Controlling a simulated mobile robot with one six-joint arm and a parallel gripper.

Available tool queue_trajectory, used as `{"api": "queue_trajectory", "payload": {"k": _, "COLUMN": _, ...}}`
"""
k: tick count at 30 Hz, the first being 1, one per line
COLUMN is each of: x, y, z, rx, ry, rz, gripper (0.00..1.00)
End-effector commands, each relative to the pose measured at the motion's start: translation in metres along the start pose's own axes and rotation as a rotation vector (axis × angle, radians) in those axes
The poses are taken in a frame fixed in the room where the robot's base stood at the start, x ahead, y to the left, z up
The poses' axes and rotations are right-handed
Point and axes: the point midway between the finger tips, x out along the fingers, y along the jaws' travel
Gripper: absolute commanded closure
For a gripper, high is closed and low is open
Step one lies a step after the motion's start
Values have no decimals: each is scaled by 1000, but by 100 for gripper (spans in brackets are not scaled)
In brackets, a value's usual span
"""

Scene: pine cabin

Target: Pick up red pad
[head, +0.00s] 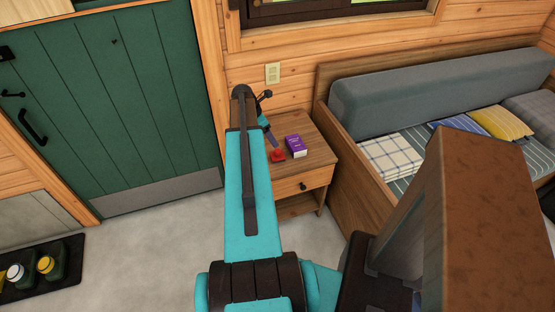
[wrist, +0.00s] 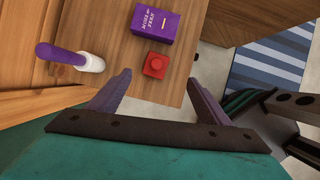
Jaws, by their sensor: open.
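The red pad (wrist: 155,66) is a small red square block with a round raised part on top. It lies on the wooden nightstand (wrist: 112,50) near its edge, and also shows in the head view (head: 277,155) beside my arm. My gripper (wrist: 160,80) is open and empty in the wrist view. Its two purple fingers point towards the pad, one to each side of it in the picture. I cannot tell how far above the nightstand the fingertips are. In the head view my arm hides part of the nightstand.
A purple box (wrist: 156,22) with lettering lies just beyond the pad. A purple and white cylindrical object (wrist: 68,56) is to the left. A bed with a striped cover (head: 436,150) stands right of the nightstand. A green door (head: 110,100) is on the left.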

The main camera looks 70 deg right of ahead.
Motion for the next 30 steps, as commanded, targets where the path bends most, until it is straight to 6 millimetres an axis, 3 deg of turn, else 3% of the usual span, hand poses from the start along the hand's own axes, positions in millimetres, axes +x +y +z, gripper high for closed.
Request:
{"api": "queue_trajectory", "payload": {"k": 11, "x": 6, "y": -1, "z": 0, "rx": 2, "ry": 1, "rz": -2, "gripper": 29}}
{"api": "queue_trajectory", "payload": {"k": 30, "x": 76, "y": 0, "z": 1, "rx": 4, "ry": 2, "rz": -3, "gripper": 29}}
